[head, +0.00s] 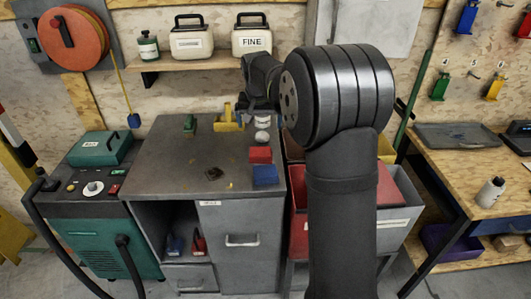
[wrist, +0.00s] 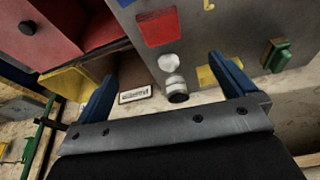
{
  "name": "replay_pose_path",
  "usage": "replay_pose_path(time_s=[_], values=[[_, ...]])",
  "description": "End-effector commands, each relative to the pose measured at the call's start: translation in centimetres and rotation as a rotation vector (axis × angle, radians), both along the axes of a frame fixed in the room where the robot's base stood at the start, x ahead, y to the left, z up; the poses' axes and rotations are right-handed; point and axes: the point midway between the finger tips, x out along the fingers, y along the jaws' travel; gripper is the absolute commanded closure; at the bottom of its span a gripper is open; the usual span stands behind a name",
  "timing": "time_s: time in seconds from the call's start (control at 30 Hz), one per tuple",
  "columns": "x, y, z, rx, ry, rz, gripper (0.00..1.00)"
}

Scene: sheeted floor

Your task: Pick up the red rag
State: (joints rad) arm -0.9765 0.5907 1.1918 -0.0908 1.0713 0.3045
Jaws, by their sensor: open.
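The red rag (head: 260,155) lies flat as a folded square on the grey cabinet top, just behind a blue rag (head: 265,175). In the wrist view the red rag (wrist: 159,28) is near the top, beyond my fingertips. My gripper (head: 246,103) is over the back part of the cabinet top, behind the rag, partly hidden by my arm. In the wrist view my gripper (wrist: 162,55) shows two blue fingers spread wide with nothing held between them.
Small white-topped containers (head: 262,136) stand just behind the rag. A yellow object (head: 228,119) and a green block (head: 190,124) are further left. Red bins (head: 302,222) stand right of the cabinet. The cabinet top's front left is mostly clear, except for a dark scrap (head: 213,174).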

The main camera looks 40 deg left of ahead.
Motion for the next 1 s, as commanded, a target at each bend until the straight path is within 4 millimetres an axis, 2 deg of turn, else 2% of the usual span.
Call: replay_pose_path(time_s=[0.43, 0.6, 0.83, 1.0], values=[[2.0, 1.7, -8.9, -0.003, 0.002, 0.0, 0.0], [2.5, 2.1, -10.8, -0.001, 0.002, 0.0, 0.0], [2.7, 2.3, -11.9, -0.001, 0.001, 0.0, 0.0], [3.1, 2.7, -14.4, -0.003, 0.002, 0.0, 0.0]])
